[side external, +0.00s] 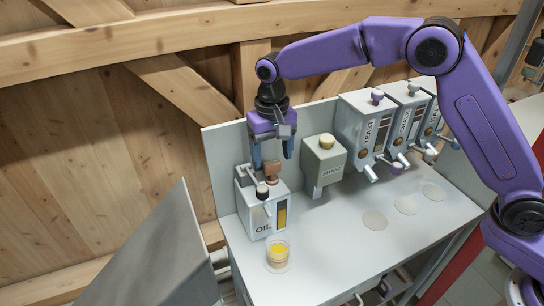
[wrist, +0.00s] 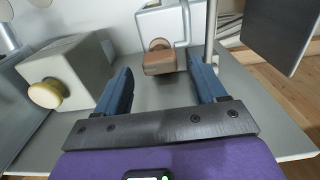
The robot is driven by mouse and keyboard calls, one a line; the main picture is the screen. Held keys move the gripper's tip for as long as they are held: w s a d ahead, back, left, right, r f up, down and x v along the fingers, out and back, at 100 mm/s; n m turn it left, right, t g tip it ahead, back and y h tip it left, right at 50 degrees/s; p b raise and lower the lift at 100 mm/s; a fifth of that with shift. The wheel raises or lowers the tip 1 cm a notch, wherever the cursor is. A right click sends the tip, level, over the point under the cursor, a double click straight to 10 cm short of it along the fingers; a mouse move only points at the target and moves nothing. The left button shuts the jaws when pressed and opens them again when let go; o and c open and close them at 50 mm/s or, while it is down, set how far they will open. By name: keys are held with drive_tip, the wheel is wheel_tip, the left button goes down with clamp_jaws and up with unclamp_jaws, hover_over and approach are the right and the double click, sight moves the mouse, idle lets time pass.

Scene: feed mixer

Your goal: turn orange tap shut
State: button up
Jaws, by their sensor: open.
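The orange tap (side external: 272,168) is a brownish-orange handle on top of the grey OIL box (side external: 250,222). In the wrist view the tap (wrist: 160,60) lies ahead of my gripper, between the lines of the two fingers. My gripper (side external: 273,154) points down just above the tap, with its blue fingers apart. In the wrist view the fingers of my gripper (wrist: 161,72) are open with nothing between their tips. I cannot tell whether a finger touches the tap. A clear cup (side external: 278,252) with yellow liquid stands in front of the OIL box.
A grey SHAKE box (side external: 322,168) with a yellow knob stands right of the OIL box. Several labelled dispensers, including YEAST (side external: 367,130), stand farther right. The bench front (side external: 340,240) is clear, with pale discs (side external: 375,220) at right.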

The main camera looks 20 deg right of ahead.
drive_tip(key=shift+f, duration=0.8)
drive_tip(key=shift+c, duration=0.3)
drive_tip(key=c, duration=1)
drive_tip(key=shift+n, duration=0.4)
drive_tip(key=n, duration=0.2)
drive_tip(key=shift+r+n, duration=0.1)
drive_tip(key=shift+n, duration=2.1)
